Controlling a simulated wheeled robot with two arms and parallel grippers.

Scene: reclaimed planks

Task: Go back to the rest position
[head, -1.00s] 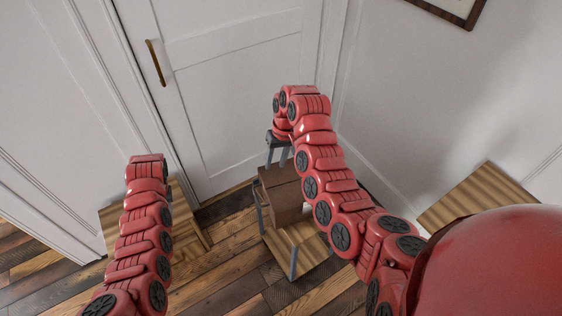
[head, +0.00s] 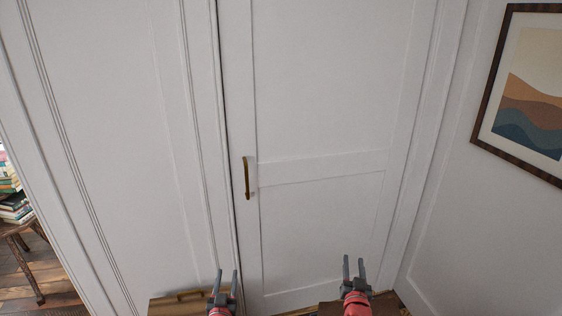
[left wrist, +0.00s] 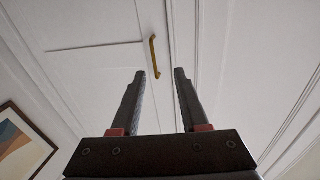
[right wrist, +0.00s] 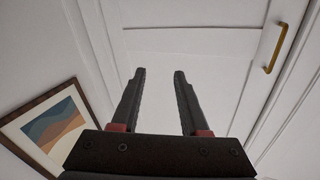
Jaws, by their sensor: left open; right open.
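My left gripper (head: 226,284) is at the bottom of the head view, pointing up, open and empty. My right gripper (head: 354,268) is at the bottom of the head view, to the right of the left one, also pointing up, open and empty. Its fingers are apart in the right wrist view (right wrist: 160,75). Only the red wrist ends of my arms show in the head view. Neither gripper touches anything visible.
A white panelled door (head: 320,120) with a brass handle (head: 246,177) stands ahead. A wooden piece (head: 170,304) shows low behind my left gripper. A framed picture (head: 530,95) hangs on the right wall. Books (head: 14,205) on a stool (head: 30,262) are at far left.

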